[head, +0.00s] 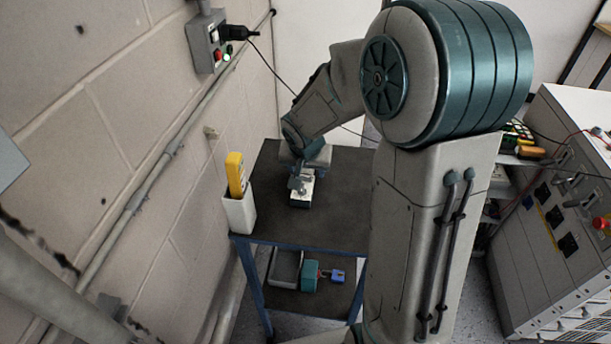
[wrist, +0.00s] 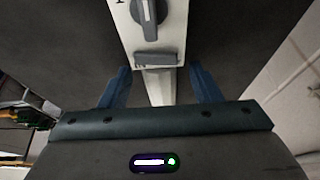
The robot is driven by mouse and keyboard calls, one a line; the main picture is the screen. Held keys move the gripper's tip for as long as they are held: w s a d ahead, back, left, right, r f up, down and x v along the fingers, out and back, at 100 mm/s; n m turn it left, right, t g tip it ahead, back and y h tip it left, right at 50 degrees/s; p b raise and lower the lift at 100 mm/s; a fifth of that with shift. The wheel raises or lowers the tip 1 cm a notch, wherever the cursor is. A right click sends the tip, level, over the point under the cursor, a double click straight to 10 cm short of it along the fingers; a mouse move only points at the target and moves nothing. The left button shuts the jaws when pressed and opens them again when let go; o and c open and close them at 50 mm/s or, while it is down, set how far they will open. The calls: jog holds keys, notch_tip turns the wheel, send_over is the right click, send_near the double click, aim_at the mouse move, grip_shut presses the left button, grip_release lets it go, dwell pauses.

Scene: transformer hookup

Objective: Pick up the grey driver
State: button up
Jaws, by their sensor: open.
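A pale grey box (head: 301,202) with a dark grey turning knob lies on the dark top of the cart, and its knob face (wrist: 124,20) also shows in the wrist view. It is the only greyish object near my gripper; I cannot tell for sure that it is the grey driver. My gripper (wrist: 161,88) is open, with its blue fingers apart on either side of a pale part at the near end of this box. I cannot tell whether they touch it. In the head view my gripper (head: 300,181) is over the box and partly hides it.
A yellow device (head: 235,172) stands in a white holder (head: 240,213) at the cart's left edge. A grey tray (head: 286,267), a teal item (head: 310,275) and a blue padlock (head: 338,276) are on the lower shelf. A grey cabinet (head: 530,250) stands right. The cart top (head: 345,180) has free room.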

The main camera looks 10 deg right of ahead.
jog(key=c, duration=1.2)
jog(key=shift+c, duration=0.2)
jog(key=shift+r, duration=0.1)
jog(key=shift+r, duration=0.4)
notch_tip(320, 180, up, 4)
jog(key=shift+d+f+p, duration=0.1)
jog(key=shift+d+p, duration=0.05)
jog(key=shift+p, duration=0.25)
jog(key=s+d+r, duration=0.3)
jog(key=d+r, duration=0.3)
jog(key=d, duration=0.5)
jog(key=shift+s+r+p, duration=0.15)
jog(key=shift+s+p, duration=0.05)
jog(key=shift+p, duration=0.2)
